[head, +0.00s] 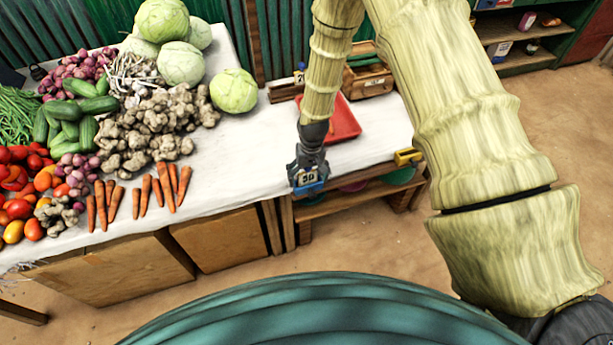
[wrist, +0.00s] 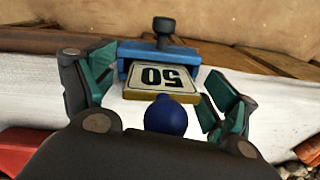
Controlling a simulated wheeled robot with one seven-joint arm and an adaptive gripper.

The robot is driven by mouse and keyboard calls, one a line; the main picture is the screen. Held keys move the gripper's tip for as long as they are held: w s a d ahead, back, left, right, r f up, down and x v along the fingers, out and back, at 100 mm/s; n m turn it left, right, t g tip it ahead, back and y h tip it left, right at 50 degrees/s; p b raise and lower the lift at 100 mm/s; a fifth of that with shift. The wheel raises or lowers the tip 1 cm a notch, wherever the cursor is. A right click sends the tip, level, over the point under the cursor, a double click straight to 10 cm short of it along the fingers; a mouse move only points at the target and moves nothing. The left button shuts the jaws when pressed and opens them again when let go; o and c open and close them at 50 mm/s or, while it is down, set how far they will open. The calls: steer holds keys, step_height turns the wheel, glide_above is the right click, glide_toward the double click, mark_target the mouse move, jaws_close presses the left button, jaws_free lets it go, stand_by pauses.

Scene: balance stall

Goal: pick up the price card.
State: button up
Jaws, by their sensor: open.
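The price card (wrist: 161,77) is a pale plate with a yellow-brown edge and a black "50", upside down in the wrist view. It lies against a blue holder (wrist: 124,66) with a dark knob (wrist: 163,27) behind it. In the head view the card (head: 308,177) is near the front edge of the white-covered table, partly hidden by my gripper. My gripper (wrist: 162,90) is open, one finger at each side of the card, with visible gaps. A blue rounded piece (wrist: 166,116) covers part of the card's near edge; I cannot tell what it belongs to.
The white table cover (head: 245,150) is clear left of my gripper. Several carrots (head: 165,187), ginger (head: 150,120) and a cabbage (head: 234,91) lie further left. A red tray (head: 343,121) is behind my gripper, with a wooden box (head: 368,82) beyond. A yellow object (head: 408,156) is at right.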

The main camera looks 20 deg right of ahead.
mark_target(306, 171)
steer(key=c, duration=1)
steer(key=shift+c, duration=0.2)
steer(key=shift+r, duration=0.1)
steer(key=shift+r+b, duration=0.6)
steer(key=shift+r, duration=0.25)
steer(key=shift+s+a+r+b, duration=0.3)
steer(key=shift+a+r+b, duration=0.1)
steer(key=shift+r+b, duration=0.25)
steer(key=s+a+r, duration=0.5)
steer(key=s+a, duration=0.3)
steer(key=a, duration=0.4)
steer(key=shift+s+r, duration=0.2)
steer(key=shift+s, duration=0.15)
